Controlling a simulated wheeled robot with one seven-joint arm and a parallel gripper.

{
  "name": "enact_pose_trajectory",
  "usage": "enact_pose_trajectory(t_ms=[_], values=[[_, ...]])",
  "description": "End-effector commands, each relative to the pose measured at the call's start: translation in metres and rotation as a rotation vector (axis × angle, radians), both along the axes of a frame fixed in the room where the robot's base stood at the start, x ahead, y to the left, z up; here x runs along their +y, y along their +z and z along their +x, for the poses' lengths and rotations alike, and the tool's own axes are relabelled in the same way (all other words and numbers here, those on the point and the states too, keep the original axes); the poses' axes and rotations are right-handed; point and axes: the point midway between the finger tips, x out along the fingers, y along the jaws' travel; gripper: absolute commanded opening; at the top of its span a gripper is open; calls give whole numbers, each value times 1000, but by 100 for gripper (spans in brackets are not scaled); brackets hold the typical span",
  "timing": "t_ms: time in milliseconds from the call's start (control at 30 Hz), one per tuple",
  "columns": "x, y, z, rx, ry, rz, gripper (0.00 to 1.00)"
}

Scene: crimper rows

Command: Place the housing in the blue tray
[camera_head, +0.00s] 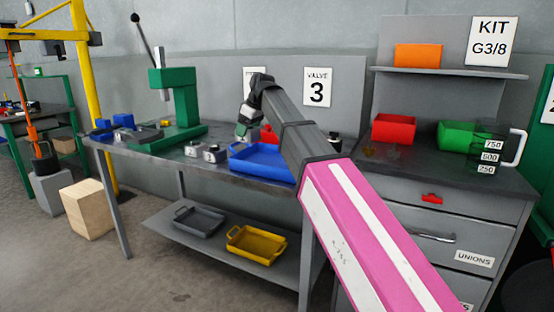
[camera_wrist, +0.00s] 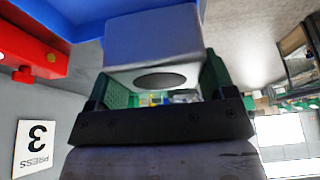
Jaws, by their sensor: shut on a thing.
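My gripper (camera_head: 242,131) hangs over the left part of the blue tray (camera_head: 272,158) on the workbench. In the wrist view, its green fingers are shut on the housing (camera_wrist: 155,40), a pale grey-blue block with a dark round opening. The housing is hard to make out in the head view. A blue surface that looks like the tray (camera_wrist: 75,14) shows beyond the housing in the wrist view. I cannot tell the gap between housing and tray.
A red object (camera_head: 268,135) stands behind the tray. Small grey parts (camera_head: 214,153) lie left of it. A green press (camera_head: 182,100) stands farther left. A grey tray (camera_head: 199,221) and a yellow tray (camera_head: 257,243) sit on the lower shelf.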

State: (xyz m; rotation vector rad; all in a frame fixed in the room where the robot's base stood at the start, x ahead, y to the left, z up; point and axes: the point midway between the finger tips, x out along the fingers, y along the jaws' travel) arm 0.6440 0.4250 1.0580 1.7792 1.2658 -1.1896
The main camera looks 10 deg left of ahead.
Motion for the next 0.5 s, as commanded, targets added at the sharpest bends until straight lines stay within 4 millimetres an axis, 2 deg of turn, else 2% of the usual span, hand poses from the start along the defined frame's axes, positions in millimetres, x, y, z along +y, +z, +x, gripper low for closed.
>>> enact_pose_trajectory(t_ms=[200, 500], values=[[-40, -24, 7, -1, -4, 1, 22], [-88, -54, 20, -1, -4, 1, 22]])
